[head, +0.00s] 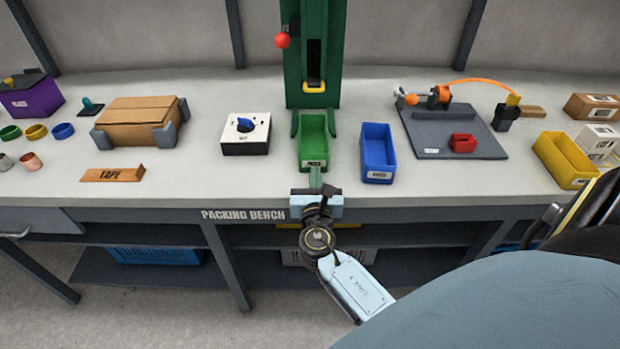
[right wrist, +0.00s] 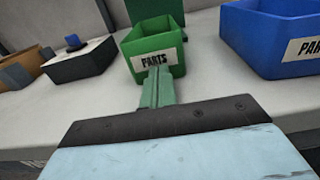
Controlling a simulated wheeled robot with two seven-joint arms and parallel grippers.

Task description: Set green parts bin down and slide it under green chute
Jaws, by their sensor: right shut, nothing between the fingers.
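The green parts bin (head: 314,157) stands upright on the bench, directly in front of the green chute (head: 297,62). Its back end lies at the chute's foot, between two short green prongs. The bin looks empty, and its PARTS label faces me. My right gripper (head: 316,172) is shut and empty, with its fingers pointing at the bin's front wall. In the right wrist view, the closed fingertips (right wrist: 157,70) overlap the lower edge of the label on the bin (right wrist: 150,44). I cannot tell whether they touch it. My left gripper is not in view.
A blue bin (head: 378,168) stands close on the right. A white box with a blue knob (head: 246,148) is on the left. The bench front edge lies under my right wrist.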

